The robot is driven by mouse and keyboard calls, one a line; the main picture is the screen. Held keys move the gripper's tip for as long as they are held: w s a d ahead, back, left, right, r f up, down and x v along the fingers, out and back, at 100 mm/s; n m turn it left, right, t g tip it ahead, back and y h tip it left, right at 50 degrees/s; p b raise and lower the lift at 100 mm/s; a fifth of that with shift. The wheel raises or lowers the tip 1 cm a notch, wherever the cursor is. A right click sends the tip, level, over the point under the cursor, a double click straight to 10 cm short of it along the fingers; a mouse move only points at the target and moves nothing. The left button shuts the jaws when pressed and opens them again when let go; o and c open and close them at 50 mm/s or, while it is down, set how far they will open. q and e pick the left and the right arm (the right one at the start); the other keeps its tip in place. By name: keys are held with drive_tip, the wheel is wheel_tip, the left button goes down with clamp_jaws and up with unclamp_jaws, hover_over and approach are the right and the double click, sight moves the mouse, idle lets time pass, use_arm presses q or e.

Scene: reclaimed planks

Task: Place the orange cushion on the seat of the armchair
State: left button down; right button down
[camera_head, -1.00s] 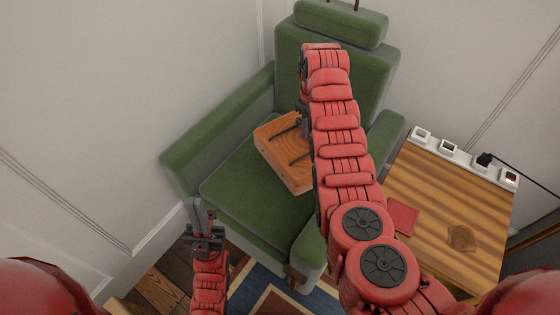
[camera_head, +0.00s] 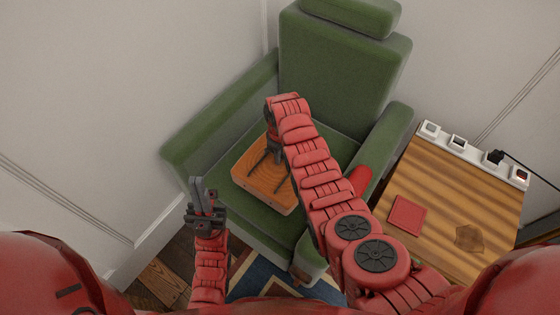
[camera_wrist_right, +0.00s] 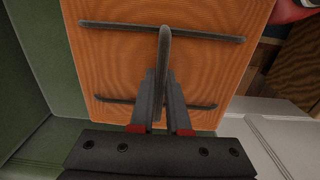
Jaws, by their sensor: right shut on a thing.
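The orange cushion (camera_head: 262,180) is a flat square with dark grey bars across its top. It is over the front part of the seat (camera_head: 260,210) of the green armchair (camera_head: 345,70); I cannot tell whether it touches the seat. My right gripper (camera_head: 275,150) is above the cushion. In the right wrist view its fingers (camera_wrist_right: 160,115) are shut on the raised grey bar in the middle of the cushion (camera_wrist_right: 110,60). My left gripper (camera_head: 203,190) is at the chair's front left, apart from the cushion, its fingers close together and pointing up.
A striped wooden side table (camera_head: 440,215) stands right of the armchair, with a red square (camera_head: 407,215), a brown flat piece (camera_head: 469,238) and a white power strip (camera_head: 475,152) holding a black plug. A patterned rug (camera_head: 250,280) lies in front. Walls close in behind the chair.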

drive_tip(key=shift+f+b, duration=0.3)
drive_tip(key=shift+f, duration=1.3)
drive_tip(key=shift+f, duration=0.1)
drive_tip(key=c, duration=0.9)
unclamp_jaws()
